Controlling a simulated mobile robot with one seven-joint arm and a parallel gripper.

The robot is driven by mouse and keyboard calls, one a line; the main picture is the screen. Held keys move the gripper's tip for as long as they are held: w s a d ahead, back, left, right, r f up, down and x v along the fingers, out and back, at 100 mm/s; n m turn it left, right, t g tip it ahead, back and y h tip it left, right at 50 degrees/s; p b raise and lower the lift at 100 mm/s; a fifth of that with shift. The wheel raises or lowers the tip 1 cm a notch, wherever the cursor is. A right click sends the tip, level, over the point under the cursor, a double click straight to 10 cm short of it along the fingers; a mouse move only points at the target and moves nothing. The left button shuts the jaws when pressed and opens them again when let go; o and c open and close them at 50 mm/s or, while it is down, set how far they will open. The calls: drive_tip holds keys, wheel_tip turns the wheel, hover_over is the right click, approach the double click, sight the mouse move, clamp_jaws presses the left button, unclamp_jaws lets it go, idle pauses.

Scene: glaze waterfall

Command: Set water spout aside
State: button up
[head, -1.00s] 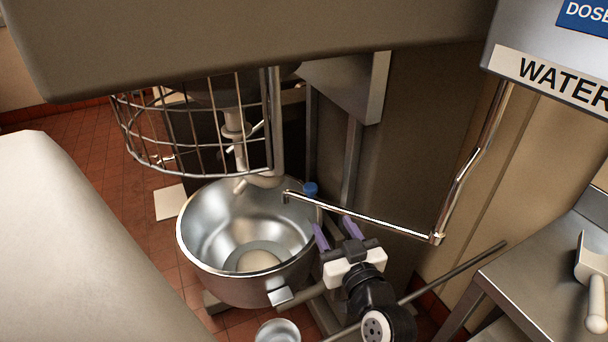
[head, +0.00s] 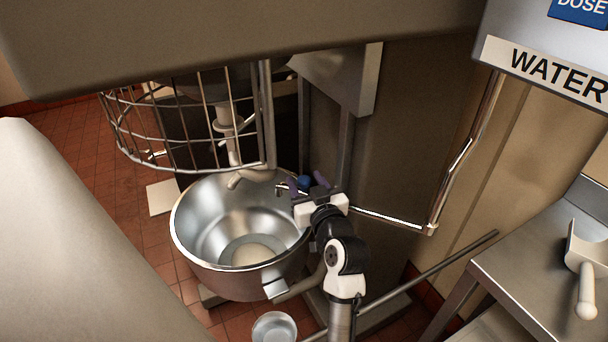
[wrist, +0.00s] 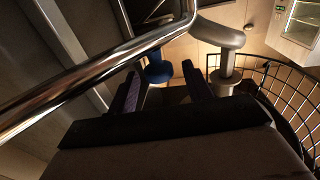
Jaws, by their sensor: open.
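The water spout (head: 388,216) is a thin shiny metal pipe. It drops from the box marked WATER to an elbow, then runs left toward the bowl's rim, its end partly hidden by my gripper. My gripper (head: 306,184) is open, with purple fingers, near the spout's outer end. I cannot tell whether the fingers touch the spout.
The steel mixing bowl (head: 190,260) stands under the wire guard (head: 190,165) and mixing hook (head: 232,150). A small metal container (head: 274,328) is at the bottom. A steel table (head: 525,260) with a white scoop (head: 585,260) stands at right. The mixer column (head: 400,120) is close behind.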

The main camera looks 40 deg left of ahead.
drive_tip(key=shift+x, duration=0.8)
drive_tip(key=shift+c, duration=0.4)
clamp_jaws()
